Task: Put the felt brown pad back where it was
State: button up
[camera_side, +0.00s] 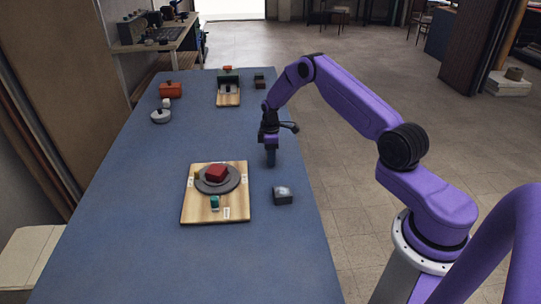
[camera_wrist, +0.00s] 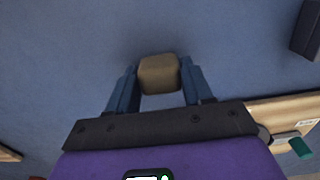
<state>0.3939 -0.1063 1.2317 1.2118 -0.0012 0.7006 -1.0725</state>
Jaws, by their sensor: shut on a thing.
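The brown pad (camera_wrist: 158,73) looks like a small tan-brown block with rounded edges. It sits between the blue fingers of my gripper (camera_wrist: 157,84) in the wrist view, and the gripper is shut on it. In the side view my gripper (camera_side: 270,160) points down over the blue table, right of the near wooden board (camera_side: 234,210). The pad cannot be made out there. I cannot tell whether the pad touches the table.
A grey block (camera_side: 283,195) stands near the table's right edge. A second board (camera_side: 229,101), an orange box (camera_side: 170,90) and a lidded pot (camera_side: 160,117) are farther back.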

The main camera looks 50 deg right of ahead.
jog(key=shift+f, duration=0.3)
jog(key=o, duration=0.9)
jog(key=shift+o, duration=0.2)
